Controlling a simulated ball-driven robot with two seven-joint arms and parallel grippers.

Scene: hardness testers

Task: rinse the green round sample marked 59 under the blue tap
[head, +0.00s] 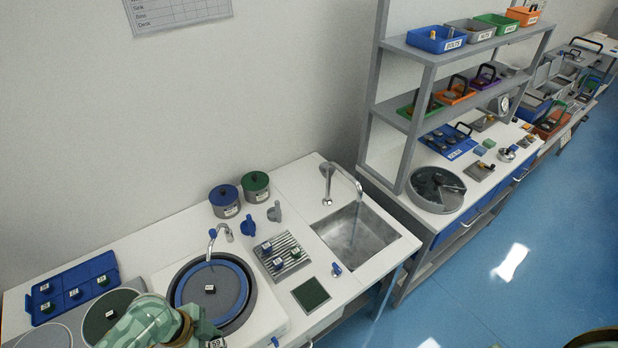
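A chrome tap (341,178) pours a stream of water into the steel sink (355,236). A blue lever (337,269) stands at the sink's front left. A green sample (295,253) sits on the ribbed rack (297,266) beside blue ones (266,246). A dark sample (210,289) lies on the grinding wheel. My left arm reaches in at the bottom left. My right gripper is out of view.
A second small tap (220,231) hangs over the blue-rimmed wheel (181,276). Blue (225,199) and green (255,185) lidded pots stand behind. A dark green pad (311,294) lies in front of the rack. Shelves with bins stand to the right.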

